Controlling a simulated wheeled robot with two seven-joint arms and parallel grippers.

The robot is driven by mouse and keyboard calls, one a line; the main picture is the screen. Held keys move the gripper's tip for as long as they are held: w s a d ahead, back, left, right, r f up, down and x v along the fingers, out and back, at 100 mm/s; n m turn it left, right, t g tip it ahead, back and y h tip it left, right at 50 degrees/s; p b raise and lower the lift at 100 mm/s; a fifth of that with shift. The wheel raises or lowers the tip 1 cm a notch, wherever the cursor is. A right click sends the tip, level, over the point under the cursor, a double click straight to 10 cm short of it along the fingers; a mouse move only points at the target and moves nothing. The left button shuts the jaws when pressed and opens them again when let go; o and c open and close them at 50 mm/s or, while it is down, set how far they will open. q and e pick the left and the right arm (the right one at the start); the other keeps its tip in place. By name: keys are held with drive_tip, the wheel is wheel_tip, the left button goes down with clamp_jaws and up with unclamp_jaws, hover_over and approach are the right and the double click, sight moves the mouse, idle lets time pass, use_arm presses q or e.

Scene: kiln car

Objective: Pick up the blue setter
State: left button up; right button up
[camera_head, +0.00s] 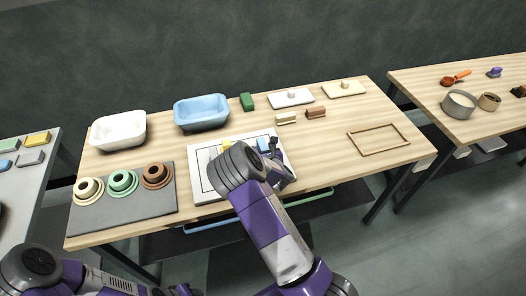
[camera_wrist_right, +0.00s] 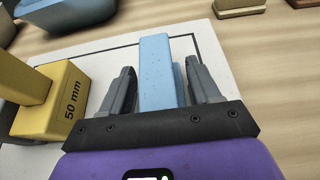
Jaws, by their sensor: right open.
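The blue setter (camera_wrist_right: 156,75) is a light blue upright block on a white board. In the right wrist view it stands between the two dark fingers of my right gripper (camera_wrist_right: 160,75), with a narrow gap showing at each side. My right gripper (camera_head: 274,148) is open around it. In the head view a small part of the blue setter (camera_head: 263,145) shows beside the gripper, and my right arm hides much of the board. My left arm is at the lower left edge of the head view, and its jaws cannot be made out.
A yellow block marked 50 mm (camera_wrist_right: 62,100) stands close left of the right gripper. The white board (camera_head: 206,178) lies on the wooden table. A blue basin (camera_head: 201,113) and white basin (camera_head: 118,131) stand behind. A wooden frame (camera_head: 379,139) lies right.

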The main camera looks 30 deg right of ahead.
drive_tip(key=c, duration=0.9)
drive_tip(key=shift+r, duration=0.1)
drive_tip(key=shift+c, duration=0.2)
